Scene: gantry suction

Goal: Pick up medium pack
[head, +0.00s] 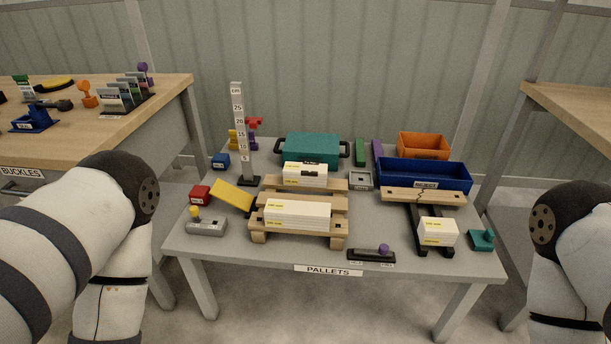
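Three white packs with yellow marks stand on the grey table marked PALLETS (230,251). The widest, a layered white pack (297,214), lies on the front of the wooden pallet (334,203). A shorter white pack (305,174) sits at the back of the pallet and looks middle-sized. A boxy white pack (438,232) rests at the right on dark rails beside a cracked wooden board (424,195). The labels are too small to read. My two arms show at the left and right edges, but neither gripper is in view.
A teal case (313,148) stands behind the pallet. A tall measuring post (239,135) stands at its back left. A blue bin (424,175) and an orange bin (423,146) are at the back right.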

